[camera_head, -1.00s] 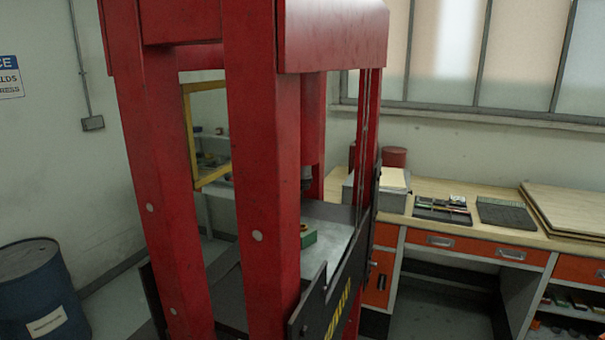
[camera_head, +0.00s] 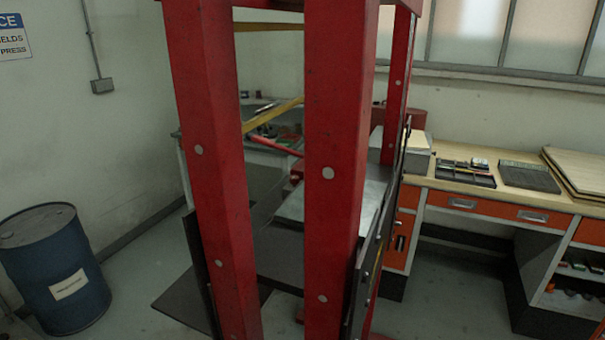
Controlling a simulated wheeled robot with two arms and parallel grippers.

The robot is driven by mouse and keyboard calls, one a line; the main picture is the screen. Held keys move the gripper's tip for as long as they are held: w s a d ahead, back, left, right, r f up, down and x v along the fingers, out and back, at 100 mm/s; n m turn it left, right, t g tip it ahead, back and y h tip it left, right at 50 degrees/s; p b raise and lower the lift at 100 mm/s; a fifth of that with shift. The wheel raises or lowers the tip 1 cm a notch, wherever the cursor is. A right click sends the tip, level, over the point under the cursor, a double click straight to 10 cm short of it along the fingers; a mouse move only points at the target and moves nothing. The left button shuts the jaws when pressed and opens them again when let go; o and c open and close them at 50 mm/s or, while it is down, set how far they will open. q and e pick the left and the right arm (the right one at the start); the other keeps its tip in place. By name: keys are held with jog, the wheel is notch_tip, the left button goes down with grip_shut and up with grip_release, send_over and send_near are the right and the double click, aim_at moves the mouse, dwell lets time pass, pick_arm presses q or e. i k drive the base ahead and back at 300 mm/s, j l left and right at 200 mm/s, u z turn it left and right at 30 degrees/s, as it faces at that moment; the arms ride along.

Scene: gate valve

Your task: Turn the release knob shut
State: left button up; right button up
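A tall red press frame (camera_head: 333,215) stands close in front of me, with two thick uprights nearest and more posts behind. Its grey bed plate (camera_head: 292,255) shows between the uprights. A red bar (camera_head: 275,146) and a small red part (camera_head: 297,170) show behind the front uprights. I cannot pick out the release knob for certain; it may be hidden by the uprights or too small to tell. Neither of my grippers is in view.
A blue drum (camera_head: 52,270) stands on the floor at the left. A wooden workbench (camera_head: 455,176) with orange drawers (camera_head: 490,206) runs along the right, holding trays and boards. Grey floor is clear between drum and press, and in front of the bench.

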aim_at(294, 180)
jog(key=j+z, duration=0.2)
jog(key=j, duration=0.65)
jog(key=j+z, duration=0.25)
jog(key=j, duration=0.6)
jog(key=k+j+z, duration=0.2)
jog(key=j, duration=0.6)
jog(key=i+j+u, duration=0.1)
jog(key=u, duration=1.05)
jog(key=i+u, duration=0.1)
jog(key=i, duration=2.45)
jog(key=i+z, duration=0.15)
jog(key=i, duration=0.4)
jog(key=i+j+z, duration=0.15)
jog(key=i, duration=0.4)
jog(key=i+j+z, duration=0.2)
jog(key=i, duration=0.35)
jog(key=i+j+z, duration=0.15)
jog(key=i, duration=0.35)
